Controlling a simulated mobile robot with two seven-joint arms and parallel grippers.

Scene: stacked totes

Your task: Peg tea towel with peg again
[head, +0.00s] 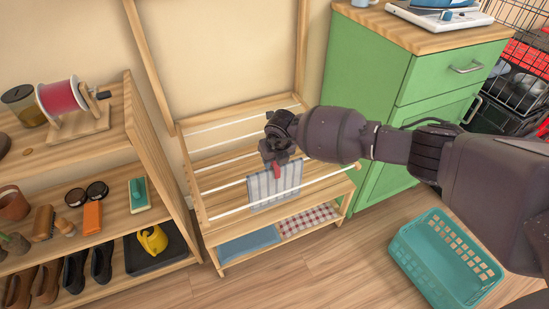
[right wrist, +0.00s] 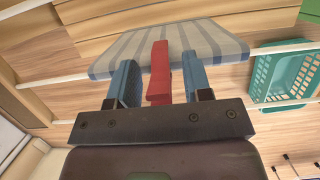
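The grey-and-white striped tea towel (head: 272,188) hangs over a white rod of the wooden drying rack (head: 202,208). A red peg (head: 276,165) is at the towel's upper edge; it also shows in the right wrist view (right wrist: 159,75), upright against the striped cloth (right wrist: 195,45). My right gripper (head: 272,160) is at the peg. In the right wrist view its blue fingers (right wrist: 160,80) stand on either side of the peg, with a narrow gap on each side, so it is open. The peg's grip on the rod is hidden. My left gripper is not in view.
Folded blue (head: 248,244) and red-checked (head: 309,220) cloths lie on the rack's lower shelf. A wooden shelf unit (head: 160,130) with shoes and tools stands left. A green cabinet (head: 400,95) stands right. A teal basket (head: 445,258) sits on the floor, with free floor before the rack.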

